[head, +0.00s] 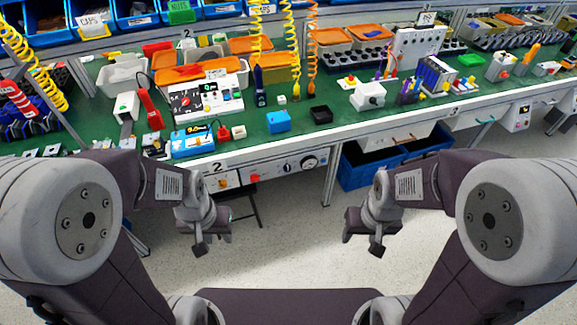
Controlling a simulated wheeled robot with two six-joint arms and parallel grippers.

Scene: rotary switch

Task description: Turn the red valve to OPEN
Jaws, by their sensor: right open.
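A small red knob (254,178), which looks like the red valve, is on the light panel (272,173) under the front edge of the bench. Its position marks are too small to read. My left gripper (213,242) hangs below and left of the red knob, apart from it, open and empty. My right gripper (362,241) hangs further right and lower than the knob, also open and empty. Neither gripper touches anything.
The green bench top (300,138) above is crowded. A blue bin (365,172) stands under the bench at right. The floor (290,245) between the grippers is clear.

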